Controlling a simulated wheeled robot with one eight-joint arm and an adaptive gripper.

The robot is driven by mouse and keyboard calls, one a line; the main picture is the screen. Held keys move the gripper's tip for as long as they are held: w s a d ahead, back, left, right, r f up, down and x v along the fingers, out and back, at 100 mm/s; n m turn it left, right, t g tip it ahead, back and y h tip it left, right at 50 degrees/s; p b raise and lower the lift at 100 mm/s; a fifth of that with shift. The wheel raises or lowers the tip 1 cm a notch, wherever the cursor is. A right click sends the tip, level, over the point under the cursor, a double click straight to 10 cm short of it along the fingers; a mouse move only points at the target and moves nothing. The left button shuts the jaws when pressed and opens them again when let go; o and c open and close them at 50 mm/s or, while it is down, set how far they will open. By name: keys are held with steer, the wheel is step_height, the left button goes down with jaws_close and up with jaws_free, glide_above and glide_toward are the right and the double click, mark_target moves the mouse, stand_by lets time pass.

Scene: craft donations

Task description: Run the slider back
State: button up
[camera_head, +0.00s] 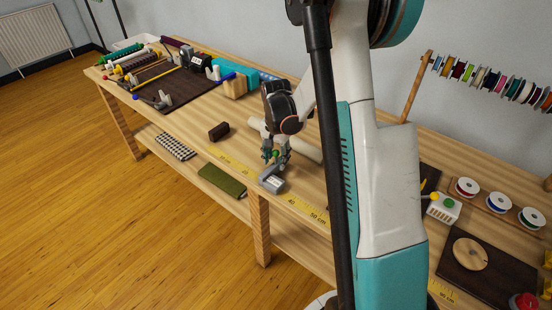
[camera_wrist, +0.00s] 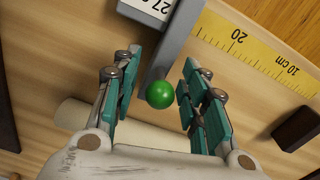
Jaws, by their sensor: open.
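A grey slider device (camera_head: 272,183) lies on the workbench by a yellow measuring tape. In the wrist view its grey bar (camera_wrist: 178,45) runs up to a pale plate (camera_wrist: 148,10) with partly cut-off digits. A round green knob (camera_wrist: 160,95) shows at the bar's near end; it also shows in the head view (camera_head: 275,153). My gripper (camera_wrist: 159,78) is open, its teal fingers on either side of the knob with gaps visible on both sides. In the head view my gripper (camera_head: 275,158) is low over the bench at the knob. Its exact height is unclear.
A cream cylinder (camera_head: 307,149) lies behind my gripper. A dark brown block (camera_head: 219,131) lies to the left. The yellow tape (camera_wrist: 250,46) runs along the bench's front. Spools (camera_head: 467,187) and a dark board (camera_head: 455,270) are right of my arm.

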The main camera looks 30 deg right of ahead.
jaws_close()
stand_by(0.4)
steer(key=s+d, duration=0.2)
steer(key=s, duration=0.3)
steer(key=s+d, duration=0.2)
steer(key=s, duration=0.3)
steer(key=s+d+b, duration=0.1)
steer(key=s, duration=0.5)
steer(key=shift+d, duration=0.4)
jaws_free()
